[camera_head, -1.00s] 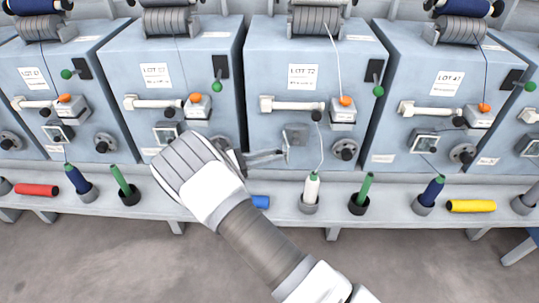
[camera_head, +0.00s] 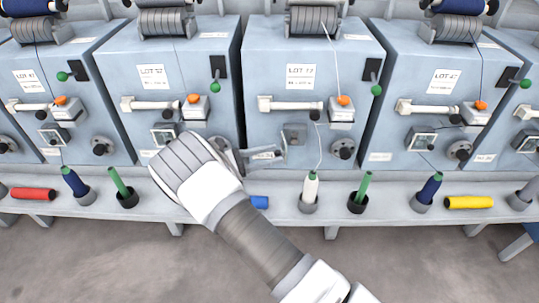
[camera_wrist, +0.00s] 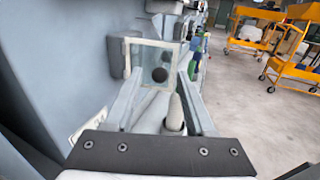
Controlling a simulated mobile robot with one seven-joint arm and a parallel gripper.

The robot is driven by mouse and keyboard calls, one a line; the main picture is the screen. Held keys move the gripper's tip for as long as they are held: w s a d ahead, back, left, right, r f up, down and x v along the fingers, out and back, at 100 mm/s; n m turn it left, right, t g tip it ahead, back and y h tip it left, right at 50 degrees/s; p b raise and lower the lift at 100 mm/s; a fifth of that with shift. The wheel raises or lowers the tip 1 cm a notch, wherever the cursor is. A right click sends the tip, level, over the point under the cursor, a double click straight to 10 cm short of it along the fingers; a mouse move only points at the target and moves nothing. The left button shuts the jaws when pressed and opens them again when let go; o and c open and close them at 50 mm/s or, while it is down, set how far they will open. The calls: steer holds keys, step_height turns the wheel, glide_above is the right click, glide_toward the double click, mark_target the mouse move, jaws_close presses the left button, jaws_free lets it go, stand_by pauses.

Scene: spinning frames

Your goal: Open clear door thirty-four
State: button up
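A small clear door (camera_wrist: 154,58) with a pale frame faces the camera in the wrist view, standing out from the machine front at the left. A dark round knob shows at it or through it; I cannot tell which. In the head view its grey square housing (camera_head: 294,134) is on the machine marked with a LOT label. My gripper (camera_wrist: 159,77) is open, its two fingers apart in front of the door's lower part. In the head view my gripper (camera_head: 280,153) is just left of and below the housing. The number thirty-four is not clearly readable; finger contact is unclear.
Similar machines (camera_head: 425,85) stand on both sides. A ledge below holds a white spool (camera_head: 311,188), a green cone (camera_head: 362,188) and a yellow roll (camera_head: 470,203). Yellow carts (camera_wrist: 295,50) stand far right in the wrist view, with open floor before them.

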steer(key=p+v, duration=0.1)
steer(key=v, duration=1.6)
steer(key=shift+a, duration=0.2)
steer(key=shift+r, duration=0.1)
